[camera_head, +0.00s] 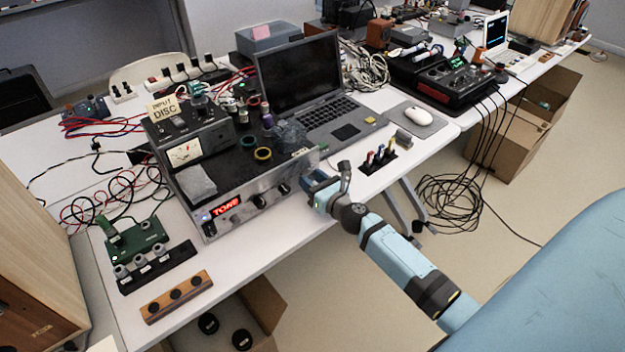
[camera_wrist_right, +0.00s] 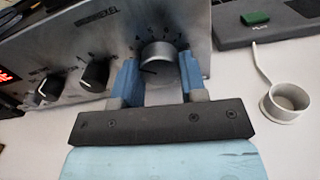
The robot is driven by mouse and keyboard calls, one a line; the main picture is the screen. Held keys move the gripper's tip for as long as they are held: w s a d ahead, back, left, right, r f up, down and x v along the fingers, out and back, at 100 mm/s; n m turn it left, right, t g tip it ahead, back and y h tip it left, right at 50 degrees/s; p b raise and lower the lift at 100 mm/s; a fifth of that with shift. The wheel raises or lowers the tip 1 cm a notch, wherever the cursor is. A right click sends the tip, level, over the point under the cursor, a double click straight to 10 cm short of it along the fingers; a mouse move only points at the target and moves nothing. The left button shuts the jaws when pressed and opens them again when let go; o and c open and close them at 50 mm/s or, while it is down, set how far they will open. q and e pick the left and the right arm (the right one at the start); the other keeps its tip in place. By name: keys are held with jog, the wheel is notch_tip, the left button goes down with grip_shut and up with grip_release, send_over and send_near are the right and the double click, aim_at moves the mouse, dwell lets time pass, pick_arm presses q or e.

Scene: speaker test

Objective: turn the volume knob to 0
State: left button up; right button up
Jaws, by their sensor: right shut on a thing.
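The volume knob (camera_wrist_right: 158,55) is a large silver round knob on the amplifier's (camera_wrist_right: 62,42) metal front. In the right wrist view a dark pointer line on its face points to the lower left. In the head view my right gripper (camera_head: 316,184) is at the right end of the amplifier front (camera_head: 240,212) and hides the knob. My left gripper is not in view.
Two smaller black knobs, a left one (camera_wrist_right: 48,88) and a right one (camera_wrist_right: 97,73), sit left of the volume knob. The table edge is in front, with open floor beyond.

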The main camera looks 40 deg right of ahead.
jog(key=n, duration=0.4)
jog(key=n+b, duration=0.1)
jog(key=n, duration=0.3)
jog(key=shift+n, duration=0.3)
jog(key=n, duration=0.3)
jog(key=shift+n, duration=2.2)
jog(key=o, duration=0.9)
jog(key=shift+o, duration=0.2)
